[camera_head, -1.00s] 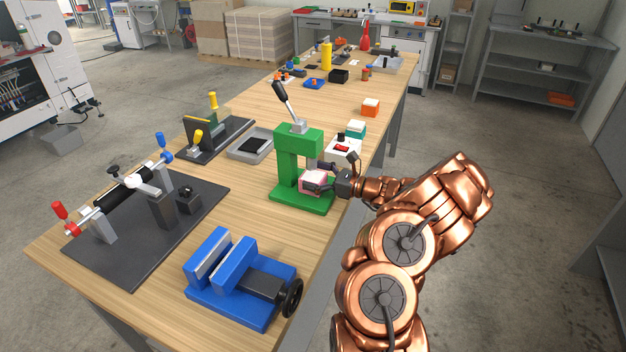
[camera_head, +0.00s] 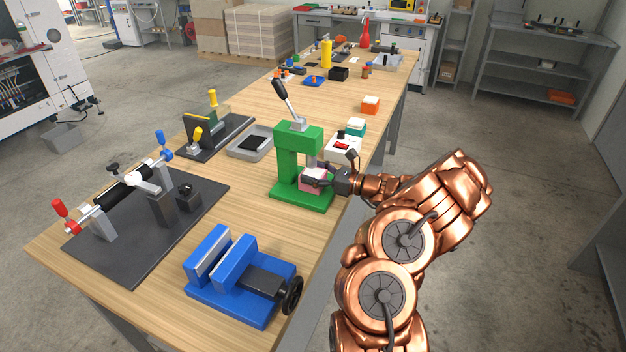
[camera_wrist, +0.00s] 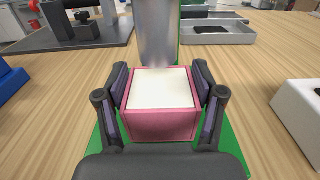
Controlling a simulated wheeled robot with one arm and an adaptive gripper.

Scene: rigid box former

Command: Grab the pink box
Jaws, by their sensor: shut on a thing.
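The pink box (camera_wrist: 160,124) has a pale cream top and sits between my gripper's two fingers in the wrist view. In the head view the pink box (camera_head: 312,178) is at the green press (camera_head: 287,165), above its base and below its ram. My gripper (camera_head: 318,182) reaches in from the right; its fingers (camera_wrist: 161,100) are shut on the box's two sides. The grey metal ram (camera_wrist: 158,35) stands just behind the box. I cannot tell whether the box touches the green base.
A white unit with a red switch (camera_head: 343,147) stands close behind my gripper. A blue vise (camera_head: 240,278) is in front, and a grey tray (camera_head: 250,143) lies behind the press. Teal-white (camera_head: 356,127) and orange-white (camera_head: 370,105) boxes stand farther back. Bare wood lies left of the press.

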